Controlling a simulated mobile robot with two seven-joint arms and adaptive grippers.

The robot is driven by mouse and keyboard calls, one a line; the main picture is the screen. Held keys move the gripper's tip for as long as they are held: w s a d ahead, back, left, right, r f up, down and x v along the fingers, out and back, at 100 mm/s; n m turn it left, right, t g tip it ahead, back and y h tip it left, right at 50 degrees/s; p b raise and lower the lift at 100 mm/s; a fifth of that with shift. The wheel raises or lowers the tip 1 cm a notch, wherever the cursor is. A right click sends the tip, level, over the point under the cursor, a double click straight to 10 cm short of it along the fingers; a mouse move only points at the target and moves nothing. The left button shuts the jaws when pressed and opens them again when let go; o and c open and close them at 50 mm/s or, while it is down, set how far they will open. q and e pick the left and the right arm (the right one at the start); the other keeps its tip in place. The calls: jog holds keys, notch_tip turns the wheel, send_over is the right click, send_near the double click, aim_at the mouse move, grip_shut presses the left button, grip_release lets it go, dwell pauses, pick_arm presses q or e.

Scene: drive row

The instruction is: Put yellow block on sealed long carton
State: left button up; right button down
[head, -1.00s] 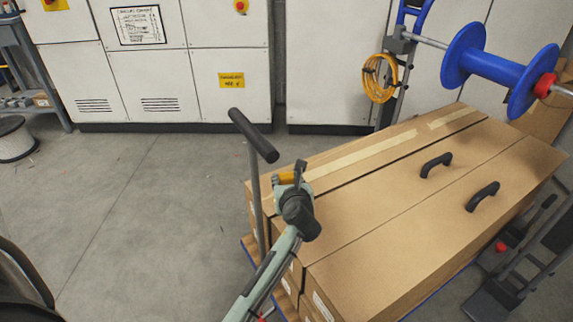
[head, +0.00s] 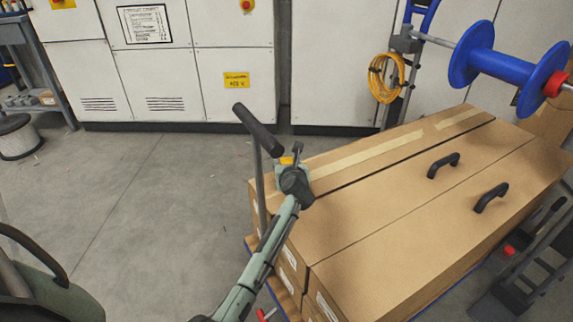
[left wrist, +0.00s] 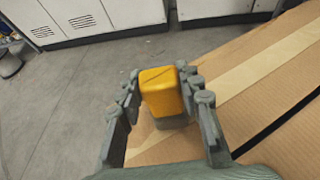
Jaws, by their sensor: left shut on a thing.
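My left gripper (head: 289,157) is shut on the yellow block (left wrist: 160,88), which stands upright between the fingers in the left wrist view. In the head view only a small part of the yellow block (head: 286,161) shows; the gripper hides the rest. The sealed long carton (head: 370,165) has pale tape along its top and lies at the back left of the carton stack. The gripper and block are at its near left end. In the left wrist view, the carton (left wrist: 235,95) shows behind and right of the block; I cannot tell whether they touch. My right gripper is out of view.
A dark push handle (head: 256,130) on a post stands close left of my gripper. A wider carton (head: 400,220) with black handles lies alongside. A blue reel (head: 500,65) overhangs the far right. The floor (head: 150,210) to the left is clear.

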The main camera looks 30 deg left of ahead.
pick_arm(q)
jog(key=shift+f, duration=0.1)
jog(key=o, duration=1.3)
jog(key=shift+r, duration=0.2)
jog(key=p+v, duration=0.2)
jog(key=v, duration=1)
jog(key=shift+f, duration=0.1)
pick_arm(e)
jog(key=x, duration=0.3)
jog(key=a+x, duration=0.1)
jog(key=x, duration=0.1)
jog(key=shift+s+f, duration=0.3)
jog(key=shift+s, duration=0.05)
pick_arm(q)
jog(key=shift+d, duration=0.1)
